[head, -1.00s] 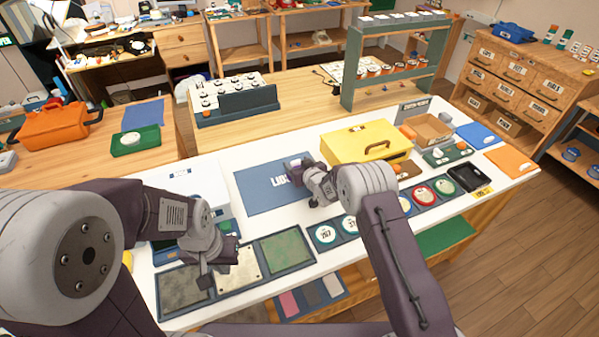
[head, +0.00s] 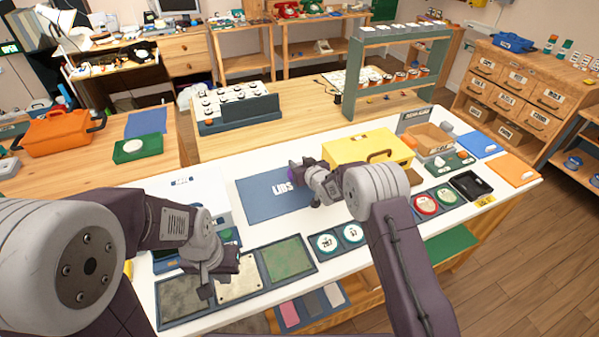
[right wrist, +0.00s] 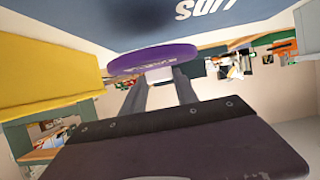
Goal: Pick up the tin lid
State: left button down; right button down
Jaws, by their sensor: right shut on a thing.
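The tin lid is a purple disc (right wrist: 152,58) with faint lettering on its rim, in the right wrist view. A small white piece under it sits between the fingers of my right gripper (right wrist: 160,80), which is shut on it. In the head view, the purple lid (head: 291,174) shows only as a small patch at the end of my right gripper (head: 299,174), over the blue mat (head: 258,197). The arm hides much of it. My left gripper (head: 208,284) hangs over the metal panels at the front left; its jaw opening is unclear.
A yellow toolbox (head: 352,150) stands close behind and right of my right gripper. Textured panels (head: 287,258) and round numbered pieces (head: 325,241) lie along the table's front. A cardboard box (head: 433,137) and trays stand at the right. White table (head: 343,222) shows between them.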

jog(key=s+d+r, duration=0.6)
jog(key=s+d, duration=0.1)
jog(key=s, duration=0.2)
jog(key=shift+d+r, duration=0.15)
jog(key=shift+r, duration=0.2)
